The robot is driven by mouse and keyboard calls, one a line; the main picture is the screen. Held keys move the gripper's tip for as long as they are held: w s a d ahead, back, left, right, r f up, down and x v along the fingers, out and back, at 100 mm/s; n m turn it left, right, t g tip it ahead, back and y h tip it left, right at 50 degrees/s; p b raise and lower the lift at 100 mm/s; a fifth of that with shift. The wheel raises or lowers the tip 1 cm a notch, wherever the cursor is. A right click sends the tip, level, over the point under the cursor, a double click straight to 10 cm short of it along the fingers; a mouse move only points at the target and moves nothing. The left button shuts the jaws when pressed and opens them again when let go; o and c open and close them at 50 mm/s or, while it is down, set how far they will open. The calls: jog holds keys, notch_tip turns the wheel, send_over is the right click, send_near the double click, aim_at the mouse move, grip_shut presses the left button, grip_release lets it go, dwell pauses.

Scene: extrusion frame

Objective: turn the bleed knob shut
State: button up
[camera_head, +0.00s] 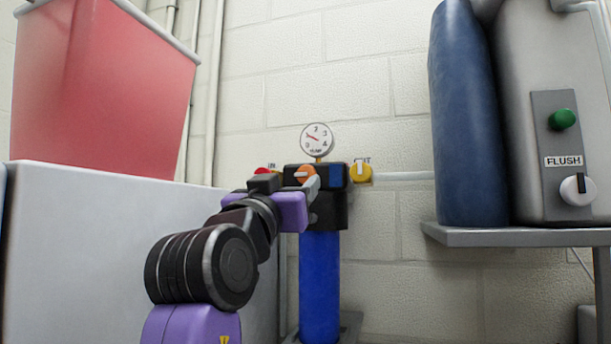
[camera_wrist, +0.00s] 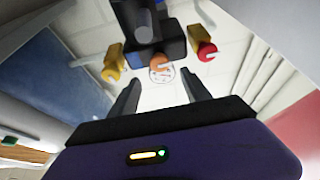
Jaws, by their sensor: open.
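An orange knob (camera_head: 305,174) sits on the front of the black filter head (camera_head: 338,210), between a red knob (camera_head: 263,171) and a yellow knob (camera_head: 361,172). No label naming the bleed knob is readable. The orange knob also shows in the wrist view (camera_wrist: 160,64), beyond my gripper (camera_wrist: 162,79). My gripper is open, its two dark fingers apart with nothing between them. They do not appear to touch the knob. In the head view my purple gripper body stands in front of the filter head's left part, and its fingertips are hard to make out.
A round gauge (camera_head: 317,139) stands above the filter head, and a blue housing (camera_head: 320,285) hangs below. A grey peg (camera_wrist: 143,32) juts out near the orange knob. A white box (camera_head: 110,255) with a red bin (camera_head: 105,85) is left; a shelf (camera_head: 520,237) is right.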

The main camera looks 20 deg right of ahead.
aim_at(306, 174)
jog(key=p+x, duration=0.3)
jog(key=x, duration=0.4)
jog(key=shift+w+d, duration=0.2)
jog(key=shift+w, duration=0.1)
jog(key=shift+c, duration=0.3)
grip_shut()
